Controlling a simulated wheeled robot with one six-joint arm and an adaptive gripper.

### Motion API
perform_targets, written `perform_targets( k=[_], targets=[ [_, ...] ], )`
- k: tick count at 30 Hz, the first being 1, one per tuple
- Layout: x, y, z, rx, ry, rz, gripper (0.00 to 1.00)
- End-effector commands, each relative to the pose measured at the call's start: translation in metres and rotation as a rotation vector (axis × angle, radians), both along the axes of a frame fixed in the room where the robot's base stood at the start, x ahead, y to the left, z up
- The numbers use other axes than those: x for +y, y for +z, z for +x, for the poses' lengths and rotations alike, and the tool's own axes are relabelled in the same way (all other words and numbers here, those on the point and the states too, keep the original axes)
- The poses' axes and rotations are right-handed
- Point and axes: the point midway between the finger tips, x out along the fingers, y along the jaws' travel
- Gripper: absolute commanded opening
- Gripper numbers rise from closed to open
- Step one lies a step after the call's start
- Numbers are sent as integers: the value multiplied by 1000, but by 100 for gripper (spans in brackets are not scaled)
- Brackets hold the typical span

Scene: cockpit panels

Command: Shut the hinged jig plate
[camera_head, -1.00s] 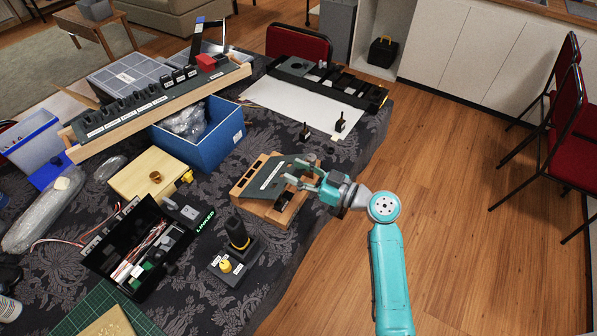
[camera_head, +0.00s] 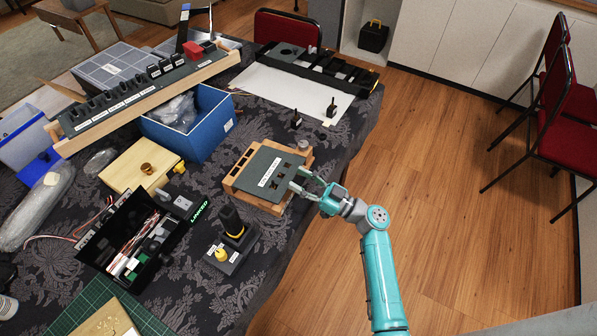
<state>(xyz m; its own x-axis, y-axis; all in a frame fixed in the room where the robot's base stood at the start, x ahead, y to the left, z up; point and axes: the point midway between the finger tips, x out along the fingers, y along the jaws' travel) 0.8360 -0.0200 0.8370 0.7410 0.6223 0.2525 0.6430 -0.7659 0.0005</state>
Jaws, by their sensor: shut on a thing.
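The hinged jig plate (camera_head: 266,171) is a dark grey slab with a white label and small cut-outs. It lies flat or nearly flat over its wooden base (camera_head: 236,181), which shows slots along its left side. Any small gap beneath the plate cannot be made out. My gripper (camera_head: 299,181) is at the plate's right edge, with its fingers shut on that edge. The fingertips partly cover the plate's edge there.
A blue bin (camera_head: 207,124) stands behind left, and a black box of wires (camera_head: 131,240) lies to the left. A black stand with a yellow knob (camera_head: 229,251) is in front. Small black posts (camera_head: 331,107) stand behind. Open floor lies right of the table.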

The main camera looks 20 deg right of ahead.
Motion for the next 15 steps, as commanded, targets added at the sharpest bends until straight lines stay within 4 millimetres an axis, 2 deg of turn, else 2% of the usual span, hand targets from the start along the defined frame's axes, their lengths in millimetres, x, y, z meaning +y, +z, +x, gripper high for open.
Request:
perform_targets(
  k=[1, 5, 9, 10, 12, 13, 15],
  targets=[
    [-1, -8, -1, 7, -1, 0, 0],
    [-2, -20, -2, 6, -2, 0, 0],
    [-1, -18, -2, 5, -1, -1, 0],
    [-1, -18, -2, 5, -1, -1, 49],
    [-1, -18, -2, 5, -2, -2, 66],
    [-1, -17, -2, 4, -2, -1, 71],
    [-1, -17, -2, 4, -2, -1, 71]
  ],
)
